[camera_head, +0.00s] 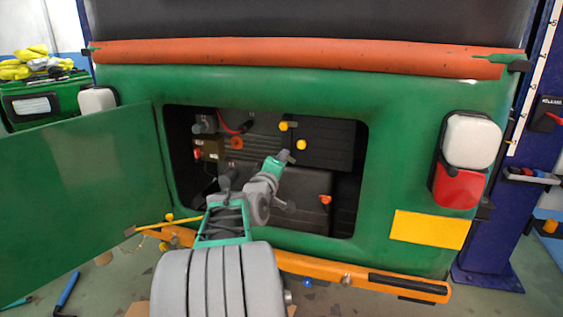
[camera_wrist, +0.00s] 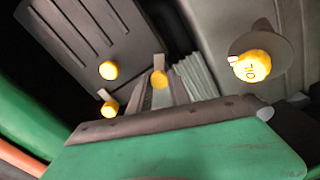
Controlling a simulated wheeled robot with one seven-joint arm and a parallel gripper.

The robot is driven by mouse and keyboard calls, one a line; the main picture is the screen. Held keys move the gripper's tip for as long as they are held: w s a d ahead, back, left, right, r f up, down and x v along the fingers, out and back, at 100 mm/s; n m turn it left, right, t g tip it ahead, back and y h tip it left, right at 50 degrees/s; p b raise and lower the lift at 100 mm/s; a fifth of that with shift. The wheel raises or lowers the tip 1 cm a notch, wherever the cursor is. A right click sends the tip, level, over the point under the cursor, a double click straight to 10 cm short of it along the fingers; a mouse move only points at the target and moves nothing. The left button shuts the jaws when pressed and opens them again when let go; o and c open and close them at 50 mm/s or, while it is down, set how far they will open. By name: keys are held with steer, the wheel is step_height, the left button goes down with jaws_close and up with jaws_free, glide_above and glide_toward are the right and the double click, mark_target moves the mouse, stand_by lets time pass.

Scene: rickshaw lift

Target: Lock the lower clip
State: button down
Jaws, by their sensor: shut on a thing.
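My gripper (camera_head: 285,157) reaches through the open rear hatch, its tip against the dark boxes inside. In the wrist view its green body fills the bottom, and the grey ribbed fingers are closed around a yellow-knobbed clip with a small grey tab, the lower clip (camera_wrist: 158,78). In the head view my gripper hides this clip. The upper clip, also a yellow knob with a grey lever (camera_head: 284,126), is just above my gripper; it also shows in the wrist view (camera_wrist: 108,108). I cannot tell whether the lower clip is locked.
A plain yellow knob (camera_head: 301,144) sits on the upper dark box, right of the upper clip. An orange knob (camera_head: 237,142) lies to the left. The green hatch door (camera_head: 85,200) hangs open at left.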

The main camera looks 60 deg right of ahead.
steer(key=n+p, duration=0.1)
steer(key=n, duration=0.5)
steer(key=shift+f, duration=0.1)
stand_by(0.4)
steer(key=c, duration=1.2)
jaws_free()
steer(key=s+a+b, duration=0.1)
steer(key=a, duration=0.6)
steer(key=shift+a, duration=0.4)
steer(key=shift+s, duration=0.1)
